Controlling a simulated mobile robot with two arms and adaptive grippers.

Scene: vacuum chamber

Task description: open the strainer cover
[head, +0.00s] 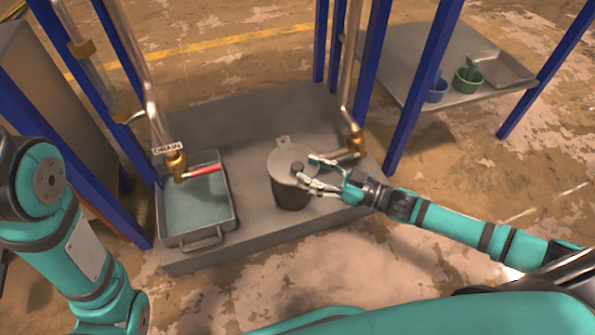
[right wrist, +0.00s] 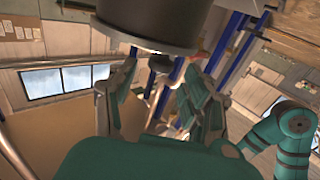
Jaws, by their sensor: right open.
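The strainer (head: 290,198) is a dark round pot on the grey platform, with a flat grey cover (head: 284,159) on top. A small dark knob (head: 298,167) stands on the cover. My right gripper (head: 308,171) is open at the right side of the cover, its fingers spread on either side of the knob. In the right wrist view, the strainer's dark wall (right wrist: 155,22) fills the top, and the knob (right wrist: 160,62) shows between the open fingers. I cannot tell whether the fingers touch it. My left gripper is out of view.
A grey tray (head: 228,217) of liquid and a red-handled drain valve (head: 203,170) are left of the strainer. A brass-fitted pipe (head: 352,110) stands close behind the right gripper. Blue posts (head: 420,80) frame a side table (head: 405,50) with a green cup (head: 467,80).

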